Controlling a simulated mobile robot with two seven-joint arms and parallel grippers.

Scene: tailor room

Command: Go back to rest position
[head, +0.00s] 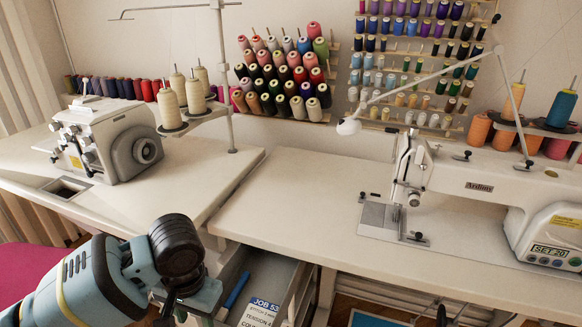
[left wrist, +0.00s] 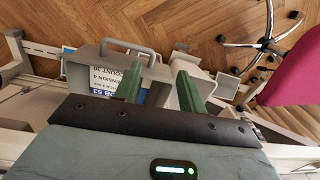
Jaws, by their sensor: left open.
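My left arm reaches in from the lower left in the head view, and its wrist is over the front table edge by an open drawer (head: 268,262). The fingers of my left gripper are hidden by the wrist there. In the left wrist view my left gripper (left wrist: 160,84) has two green fingers spread apart with nothing between them. Beyond them are the drawer's grey handle (left wrist: 128,44) and a white and blue job card (left wrist: 128,84), partly covered by a finger. My right gripper shows in neither view.
The drawer also holds a blue pen (head: 237,289). A serger (head: 108,140) stands on the left table and a sewing machine (head: 480,185) on the right table (head: 290,200). Thread racks (head: 283,75) hang behind. A chair base (left wrist: 262,42) stands on the wooden floor.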

